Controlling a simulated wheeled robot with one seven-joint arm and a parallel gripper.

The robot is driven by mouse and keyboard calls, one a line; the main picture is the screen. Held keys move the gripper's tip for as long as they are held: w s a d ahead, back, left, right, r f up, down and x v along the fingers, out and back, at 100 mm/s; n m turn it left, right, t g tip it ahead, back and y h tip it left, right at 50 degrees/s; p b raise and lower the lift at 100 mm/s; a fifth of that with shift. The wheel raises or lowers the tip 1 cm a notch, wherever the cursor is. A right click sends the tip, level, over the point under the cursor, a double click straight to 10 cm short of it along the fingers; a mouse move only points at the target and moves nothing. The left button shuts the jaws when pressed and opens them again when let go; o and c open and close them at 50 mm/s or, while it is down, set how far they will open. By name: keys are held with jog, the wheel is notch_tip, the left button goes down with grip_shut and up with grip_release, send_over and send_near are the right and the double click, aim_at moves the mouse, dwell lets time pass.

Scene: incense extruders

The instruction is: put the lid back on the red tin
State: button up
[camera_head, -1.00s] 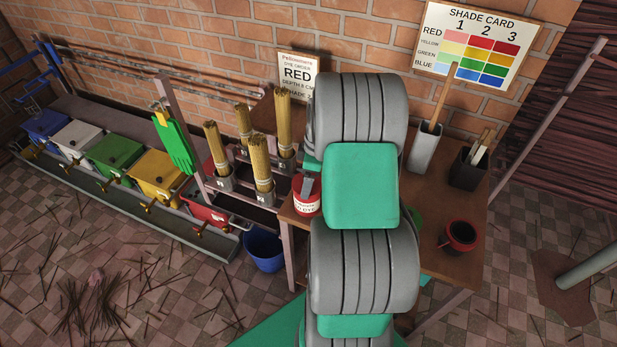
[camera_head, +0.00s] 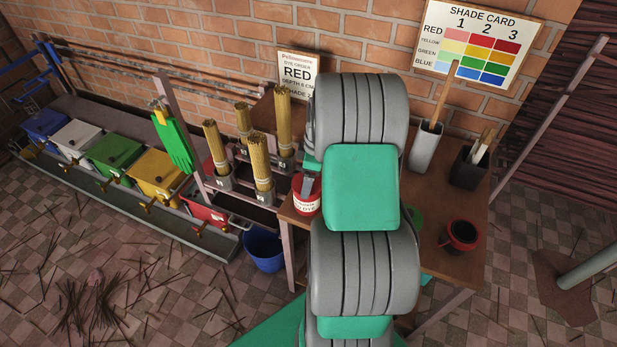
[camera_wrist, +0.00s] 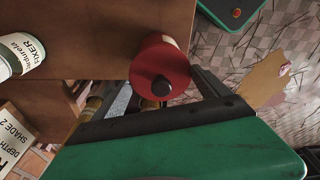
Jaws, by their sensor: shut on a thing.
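The red tin (camera_head: 307,204), with a white label, stands near the left edge of the wooden table. In the wrist view the tin's side (camera_wrist: 156,41) shows beyond its dark red lid (camera_wrist: 178,82), which has a black knob. The lid is over the tin's top and looks in line with it; whether it is fully seated I cannot tell. My gripper (camera_wrist: 163,84) has one finger on either side of the lid and is shut on it. In the head view a grey finger shows at the tin's top, and my arm hides much of the table.
A red mug (camera_head: 462,236), a pale holder (camera_head: 425,147) and a black holder (camera_head: 469,168) stand on the table's right. Stick bundles (camera_head: 262,162) stand in a rack left of the tin.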

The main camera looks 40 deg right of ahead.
jog(key=o, duration=1.2)
jog(key=shift+r, duration=0.1)
jog(key=shift+r+p, duration=2)
jog(key=shift+r, duration=1.45)
jog(key=shift+c, duration=0.7)
grip_shut()
